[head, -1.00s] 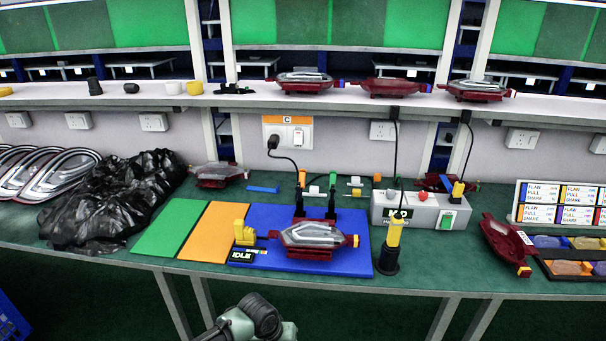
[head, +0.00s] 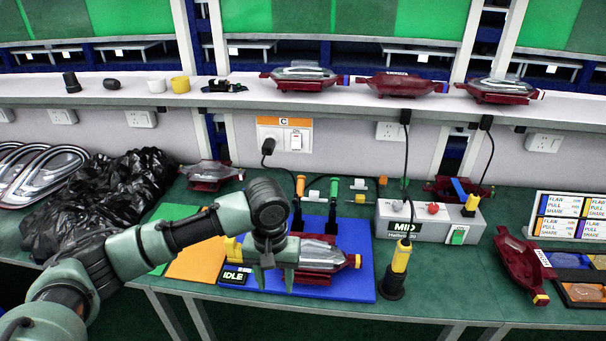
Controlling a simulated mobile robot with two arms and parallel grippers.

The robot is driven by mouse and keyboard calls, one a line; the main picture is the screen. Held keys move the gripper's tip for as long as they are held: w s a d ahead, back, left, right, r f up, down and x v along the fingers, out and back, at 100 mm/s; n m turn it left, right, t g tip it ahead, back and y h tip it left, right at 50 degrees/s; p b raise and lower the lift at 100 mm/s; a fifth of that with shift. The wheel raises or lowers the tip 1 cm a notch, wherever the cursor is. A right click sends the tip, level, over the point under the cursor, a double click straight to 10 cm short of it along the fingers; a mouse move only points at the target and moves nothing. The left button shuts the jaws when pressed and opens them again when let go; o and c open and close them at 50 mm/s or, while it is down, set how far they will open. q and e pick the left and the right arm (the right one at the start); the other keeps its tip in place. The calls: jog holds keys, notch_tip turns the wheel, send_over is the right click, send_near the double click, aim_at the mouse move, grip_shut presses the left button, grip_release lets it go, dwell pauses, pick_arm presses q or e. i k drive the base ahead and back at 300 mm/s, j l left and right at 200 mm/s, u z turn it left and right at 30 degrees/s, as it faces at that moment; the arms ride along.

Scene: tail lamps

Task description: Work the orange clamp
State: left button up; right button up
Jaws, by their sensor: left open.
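The orange clamp (head: 300,186) stands upright on a black base at the back of the blue mat (head: 350,285), with a green-handled clamp (head: 334,188) just right of it. A red tail lamp (head: 325,262) lies on the mat in front of the clamps, its left part hidden by my left arm. My left gripper (head: 274,278) is open, pointing down in front of the lamp's left side, below the orange clamp in the picture. I cannot tell whether it touches the lamp. The orange clamp's lower part is partly hidden. My right gripper is not in view.
A grey box (head: 385,222) with a MID label stands right of the mat. A yellow-handled tool (head: 401,257) stands in a black holder by the mat's right edge. A black bag (head: 130,190) lies left. Another lamp (head: 525,265) lies right, beside trays.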

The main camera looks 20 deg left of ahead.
aim_at(300, 187)
jog(key=i+j, duration=0.2)
jog(key=i, duration=0.3)
jog(key=i+j, duration=0.15)
jog(key=i, duration=0.3)
jog(key=i+j, duration=0.2)
jog(key=i, duration=0.3)
